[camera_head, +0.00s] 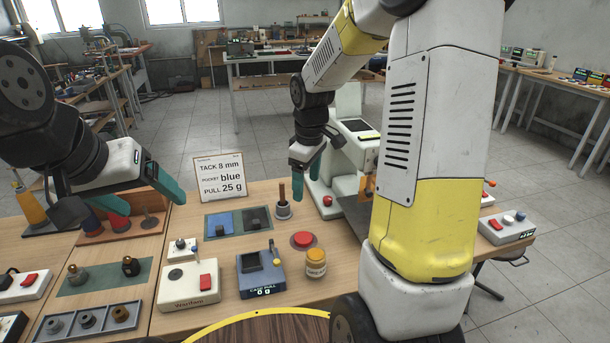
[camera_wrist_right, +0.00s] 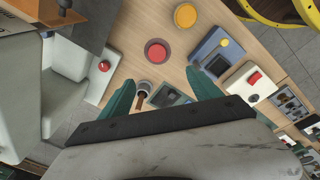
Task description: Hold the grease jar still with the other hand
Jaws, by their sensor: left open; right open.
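The grease jar (camera_head: 316,265), a small yellow-orange pot with a pale label and an orange lid, stands upright on the bench near its front edge. From above, it shows as a yellow disc at the top of the right wrist view (camera_wrist_right: 186,15). My right gripper (camera_head: 305,178) is open, with teal fingers pointing down, above the bench behind the jar. In the right wrist view its fingers (camera_wrist_right: 160,95) are apart and empty, and the jar lies beyond them. My left gripper (camera_head: 140,195) is open over the left part of the bench, well away from the jar.
A red button (camera_head: 303,239) sits just behind the jar. A blue gauge (camera_head: 260,270) stands left of it. A brown-handled tool (camera_head: 282,194) stands in a grey holder near my right gripper. Blue and dark trays (camera_head: 220,224), a sign (camera_head: 220,177) and a white press (camera_head: 330,200) stand behind.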

